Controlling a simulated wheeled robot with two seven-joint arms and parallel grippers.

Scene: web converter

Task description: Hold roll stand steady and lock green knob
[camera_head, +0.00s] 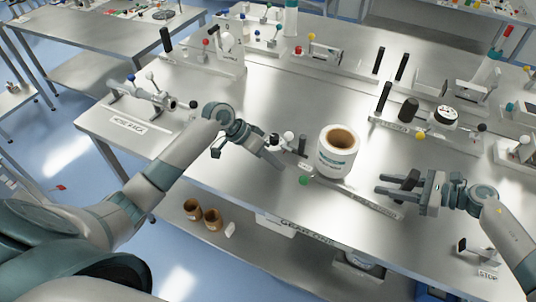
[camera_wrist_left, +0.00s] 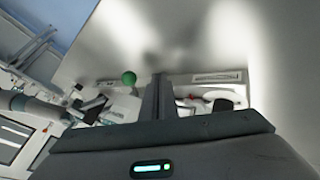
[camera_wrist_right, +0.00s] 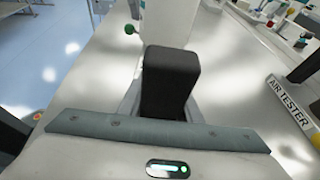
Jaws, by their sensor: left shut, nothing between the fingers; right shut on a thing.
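The roll stand (camera_head: 375,204) is a low metal bar near the table's front edge, carrying a white roll (camera_head: 338,158) with a brown core, upright. The green knob (camera_head: 304,180) is at the stand's front, left of the roll. It also shows in the left wrist view (camera_wrist_left: 129,78) and the right wrist view (camera_wrist_right: 130,29). My left gripper (camera_head: 279,164) is shut and empty, left of the green knob and apart from it. My right gripper (camera_head: 382,185) is shut on a black block (camera_wrist_right: 170,80) right of the roll. Whether the block joins the stand is unclear.
A black post (camera_head: 302,144) and a white ball knob (camera_head: 288,136) stand close behind my left gripper. A stop device (camera_head: 463,246) is at the front right. Testers with black posts (camera_head: 408,110) are behind my right gripper.

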